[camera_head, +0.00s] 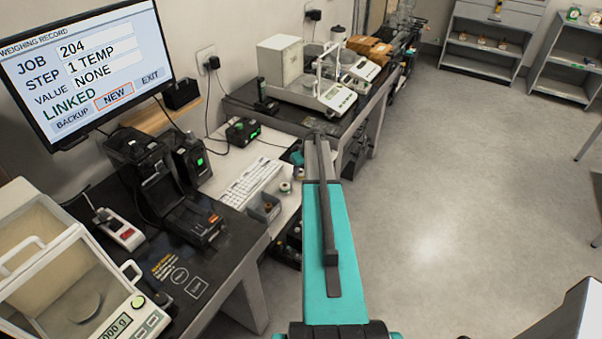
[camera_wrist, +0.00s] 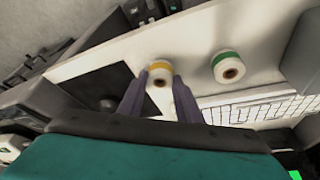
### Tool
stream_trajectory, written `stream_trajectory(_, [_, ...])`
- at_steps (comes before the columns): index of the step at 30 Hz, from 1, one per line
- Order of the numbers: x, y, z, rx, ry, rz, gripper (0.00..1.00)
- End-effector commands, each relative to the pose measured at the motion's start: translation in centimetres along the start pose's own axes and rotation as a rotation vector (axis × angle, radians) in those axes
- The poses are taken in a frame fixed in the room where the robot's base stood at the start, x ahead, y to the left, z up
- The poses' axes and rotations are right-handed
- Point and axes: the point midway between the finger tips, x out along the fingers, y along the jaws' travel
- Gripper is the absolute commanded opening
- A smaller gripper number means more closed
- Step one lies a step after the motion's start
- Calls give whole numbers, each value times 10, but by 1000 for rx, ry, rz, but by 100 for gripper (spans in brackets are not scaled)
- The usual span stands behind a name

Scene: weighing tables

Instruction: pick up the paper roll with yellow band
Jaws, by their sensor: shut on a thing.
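The paper roll with yellow band (camera_wrist: 160,72) is white with a dark core hole and sits between the two fingers of my gripper (camera_wrist: 160,87) in the wrist view. The fingers are shut on it, one on each side. A second white roll with a green band (camera_wrist: 228,66) stands to its right, apart from the fingers. In the head view, my arm hides the gripper, and small rolls (camera_head: 285,187) show on the white desk beside my arm, too small to tell their bands.
A white keyboard (camera_head: 248,182) lies near the rolls, and a grey box (camera_head: 264,208) stands at the desk's front edge. A balance (camera_head: 315,92) stands on the far table. Open floor (camera_head: 450,200) lies to the right.

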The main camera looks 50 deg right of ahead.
Motion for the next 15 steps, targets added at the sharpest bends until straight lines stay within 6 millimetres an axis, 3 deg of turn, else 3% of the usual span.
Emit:
stream_trajectory(8, [-9,0,-4,-1,1,1,9])
stream_trajectory(15, [-30,0,-12,0,2,2,9])
